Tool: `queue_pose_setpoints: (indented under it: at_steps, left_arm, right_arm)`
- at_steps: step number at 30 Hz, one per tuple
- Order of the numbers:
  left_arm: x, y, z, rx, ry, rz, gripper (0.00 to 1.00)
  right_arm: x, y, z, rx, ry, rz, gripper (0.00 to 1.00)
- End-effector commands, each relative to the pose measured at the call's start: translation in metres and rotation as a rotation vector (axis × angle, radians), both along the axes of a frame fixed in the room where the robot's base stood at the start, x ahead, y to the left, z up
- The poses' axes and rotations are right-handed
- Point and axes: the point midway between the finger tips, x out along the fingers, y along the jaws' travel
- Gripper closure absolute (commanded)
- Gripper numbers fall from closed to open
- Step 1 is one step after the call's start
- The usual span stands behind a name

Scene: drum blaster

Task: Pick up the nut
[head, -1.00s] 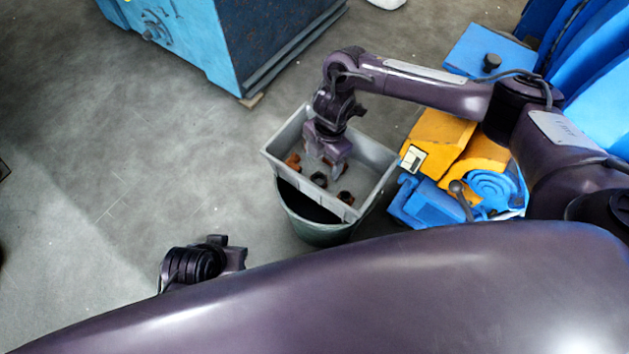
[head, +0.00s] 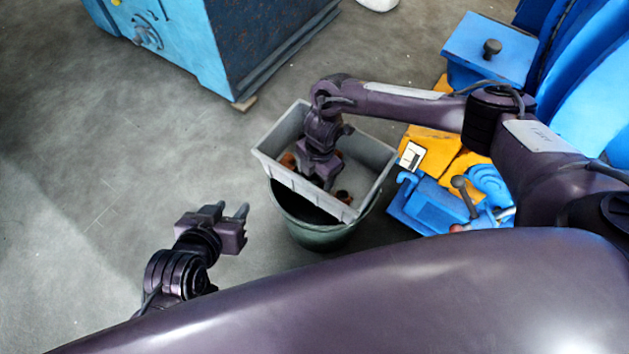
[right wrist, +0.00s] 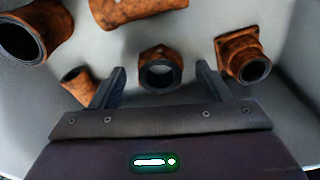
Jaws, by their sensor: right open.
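The nut (right wrist: 160,70) is a rusty brown six-sided ring lying on the floor of a grey bin. In the right wrist view it sits between the two fingers of my right gripper (right wrist: 161,85), which is open with a gap on either side of the nut. In the head view my right gripper (head: 320,183) points down into the bin and seems to hide the nut. My left gripper (head: 228,212) is open and empty, well left of the bin.
The grey bin (head: 372,157) rests on a dark green round tub (head: 318,236). Other rusty fittings lie inside: a square-flanged piece (right wrist: 242,55) to the right, and pipe pieces (right wrist: 36,30) to the left. Blue and yellow machinery (head: 435,205) stands close right of the bin.

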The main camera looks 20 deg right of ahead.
Motion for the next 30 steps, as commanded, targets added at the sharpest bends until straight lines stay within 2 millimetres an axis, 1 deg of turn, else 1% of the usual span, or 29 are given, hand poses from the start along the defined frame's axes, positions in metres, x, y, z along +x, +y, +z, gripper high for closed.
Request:
queue_pose_setpoints:
  at_steps: [4,10,11,21,24,30]
  left_arm:
    - [0.0063,-0.0015,0.0073,-0.016,-0.039,0.004,0.64]
    - [0.0067,-0.0016,0.008,-0.017,-0.041,0.004,0.64]
    - [0.0066,-0.0015,0.0079,-0.017,-0.04,0.004,0.64]
    - [0.0065,-0.0014,0.0076,-0.017,-0.04,0.004,0.64]
    - [0.0064,-0.0013,0.0075,-0.016,-0.039,0.004,0.64]
    - [0.0063,-0.0013,0.0074,-0.016,-0.039,0.004,0.64]
  right_arm:
    - [-0.0003,0.0004,-0.0034,0.0,0.0,0.0,0.3]
    - [-0.0003,0.0004,-0.0033,0.0,0.0,0.0,0.3]
    - [-0.0003,0.0004,-0.0033,0.001,0.0,0.0,0.31]
    - [-0.0003,0.0004,-0.0032,0.001,0.001,-0.001,0.76]
    - [-0.0003,0.0004,-0.0032,0.001,0.001,-0.001,0.87]
    - [0.0,0.0006,-0.0028,0.001,0.0,-0.001,0.87]
